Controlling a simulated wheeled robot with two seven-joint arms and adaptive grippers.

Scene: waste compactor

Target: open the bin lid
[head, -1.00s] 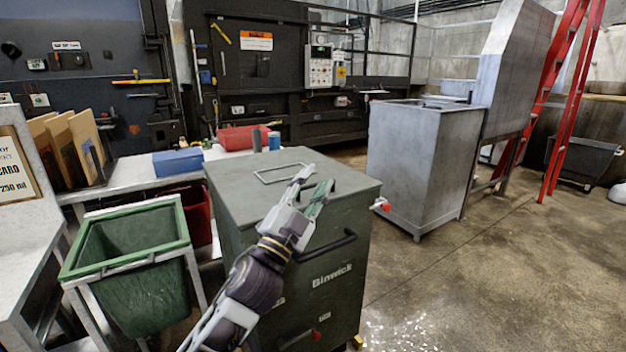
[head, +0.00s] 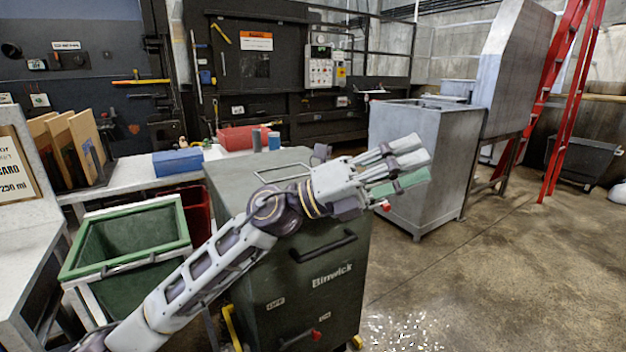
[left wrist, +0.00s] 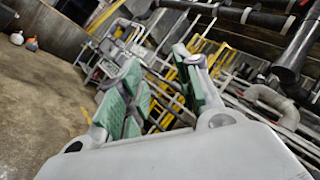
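The dark green bin (head: 337,305), labelled "Binwick", stands in the middle of the head view. Its flat lid (head: 232,176) is down and shut. A metal loop (head: 284,172) lies on the lid, partly behind my arm. A black bar handle (head: 323,247) is on the bin's front. My left gripper (head: 425,165) reaches over the bin to the right, past its right edge, touching nothing visible. Its fingers, with green pads, are apart and empty; they also show apart in the left wrist view (left wrist: 165,92). My right gripper is not seen.
A green open tub (head: 128,243) stands left of the bin. A bench with a blue box (head: 178,162) and a red box (head: 240,138) is behind. A grey metal container (head: 415,175) stands to the right. The floor (head: 510,270) at right is clear.

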